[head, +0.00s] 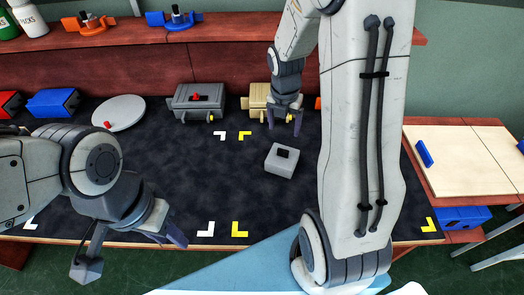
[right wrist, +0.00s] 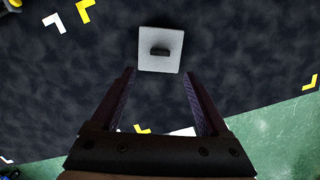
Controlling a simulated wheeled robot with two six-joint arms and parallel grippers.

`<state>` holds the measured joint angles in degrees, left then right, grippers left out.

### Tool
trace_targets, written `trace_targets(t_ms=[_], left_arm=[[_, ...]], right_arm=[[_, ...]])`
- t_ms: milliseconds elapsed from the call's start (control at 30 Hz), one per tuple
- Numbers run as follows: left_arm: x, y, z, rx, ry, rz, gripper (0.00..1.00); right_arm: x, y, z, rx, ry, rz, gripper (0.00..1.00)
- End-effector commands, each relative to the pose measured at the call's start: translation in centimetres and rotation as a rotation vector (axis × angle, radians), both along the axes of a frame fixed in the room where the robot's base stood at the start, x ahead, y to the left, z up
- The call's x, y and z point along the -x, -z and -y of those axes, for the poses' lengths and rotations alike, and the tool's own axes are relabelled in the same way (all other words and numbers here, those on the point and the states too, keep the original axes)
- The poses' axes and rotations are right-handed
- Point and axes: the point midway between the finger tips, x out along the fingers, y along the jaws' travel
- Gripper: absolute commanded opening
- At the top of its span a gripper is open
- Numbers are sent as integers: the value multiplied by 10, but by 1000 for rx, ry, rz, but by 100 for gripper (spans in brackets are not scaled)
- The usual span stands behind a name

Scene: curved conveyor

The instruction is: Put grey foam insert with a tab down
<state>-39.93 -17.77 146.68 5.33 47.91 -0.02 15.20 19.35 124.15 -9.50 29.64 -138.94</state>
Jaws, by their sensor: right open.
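The grey foam insert (head: 281,160) is a light grey block with a dark tab on its top. It lies on the dark mat near the middle in the head view. In the right wrist view the insert (right wrist: 160,52) lies just beyond my fingertips, with its dark tab facing up. My right gripper (head: 287,118) is open and empty above the mat, behind the insert in the head view. It also shows open in the right wrist view (right wrist: 160,85). My left gripper (head: 130,250) is over the front left edge of the table, with its fingers spread and nothing between them.
A grey box (head: 196,101) and a tan box (head: 262,102) stand at the back of the mat (head: 150,165). A round grey disc (head: 118,113) and a blue block (head: 52,102) are at the back left. White and yellow corner marks lie on the mat. A pale board (head: 470,155) is at right.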

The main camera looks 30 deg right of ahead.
Motion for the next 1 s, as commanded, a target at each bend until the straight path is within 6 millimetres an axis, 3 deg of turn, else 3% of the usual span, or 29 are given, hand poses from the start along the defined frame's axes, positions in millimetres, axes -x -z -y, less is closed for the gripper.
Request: trace_targets(t_ms=[167, 267, 367, 500, 700, 900, 1000], left_arm=[[0, 0, 0, 0, 0, 0, 38], [0, 0, 0, 0, 0, 0, 38], [0, 0, 0, 0, 0, 0, 38], [0, 0, 0, 0, 0, 0, 38], [0, 0, 0, 0, 0, 0, 38], [0, 0, 0, 0, 0, 0, 38], [0, 0, 0, 0, 0, 0, 38]], right_arm=[[1, -6, -15, -12, 48, 10, 79], [7, -17, -47, -41, 172, 27, 79], [22, -32, -91, -87, 361, 44, 79], [56, -51, -151, -157, 665, 49, 79], [123, -70, -214, -230, 1103, 16, 79], [185, -79, -244, -246, 1464, -33, 79], [204, -81, -249, -241, 1576, -49, 79]])
